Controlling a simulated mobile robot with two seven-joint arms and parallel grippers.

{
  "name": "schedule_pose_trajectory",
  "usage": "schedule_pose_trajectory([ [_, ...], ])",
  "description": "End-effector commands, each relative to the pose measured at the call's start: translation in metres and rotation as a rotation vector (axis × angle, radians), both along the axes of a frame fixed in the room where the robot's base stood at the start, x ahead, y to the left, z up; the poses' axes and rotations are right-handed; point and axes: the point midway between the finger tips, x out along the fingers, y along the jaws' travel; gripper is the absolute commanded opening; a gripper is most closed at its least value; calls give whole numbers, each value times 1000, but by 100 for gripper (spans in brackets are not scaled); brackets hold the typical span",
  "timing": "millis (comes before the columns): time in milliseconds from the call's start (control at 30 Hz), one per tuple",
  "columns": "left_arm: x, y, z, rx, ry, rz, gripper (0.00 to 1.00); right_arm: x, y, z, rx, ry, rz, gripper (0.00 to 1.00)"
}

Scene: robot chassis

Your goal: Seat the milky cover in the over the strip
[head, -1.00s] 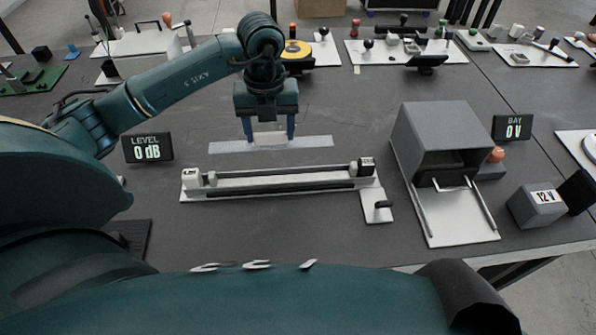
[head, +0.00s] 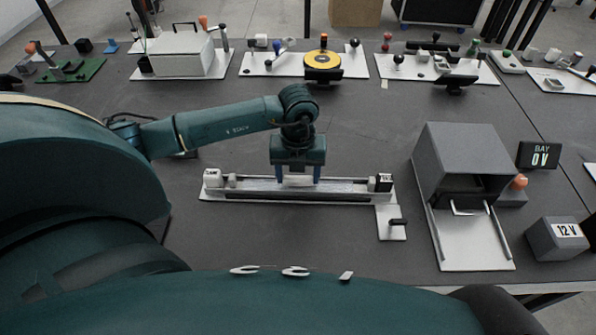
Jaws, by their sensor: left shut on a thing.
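The milky cover (head: 345,186) is a long, pale translucent bar. My left gripper (head: 297,180) points down from above and is shut on it near its middle. The cover lies lengthwise along the strip fixture (head: 270,198), between its white left end block (head: 213,178) and its dark right end block (head: 384,182). I cannot tell whether it rests fully down in the fixture or is slightly above it. The strip under it is largely hidden by the cover and the gripper. My right gripper is not in view.
A small white plate with a black lever (head: 397,223) adjoins the fixture's right end. A grey open-fronted box (head: 464,150) stands to the right, with a 12 V block (head: 556,239) beyond it. Boards with knobs line the back. The table behind the fixture is mostly clear.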

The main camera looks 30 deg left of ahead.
Motion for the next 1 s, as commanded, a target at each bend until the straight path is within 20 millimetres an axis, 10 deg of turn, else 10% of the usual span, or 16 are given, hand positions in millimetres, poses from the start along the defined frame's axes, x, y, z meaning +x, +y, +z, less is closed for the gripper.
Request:
schedule_pose_trajectory([
  [333,0,0,-5,0,-1,0,40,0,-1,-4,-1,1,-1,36],
  [367,1,0,-4,0,-1,0,64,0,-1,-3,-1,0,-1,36],
  [600,0,0,-3,1,-1,0,84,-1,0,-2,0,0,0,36],
  [1000,1,0,9,0,-4,-1,85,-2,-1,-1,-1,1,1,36],
])
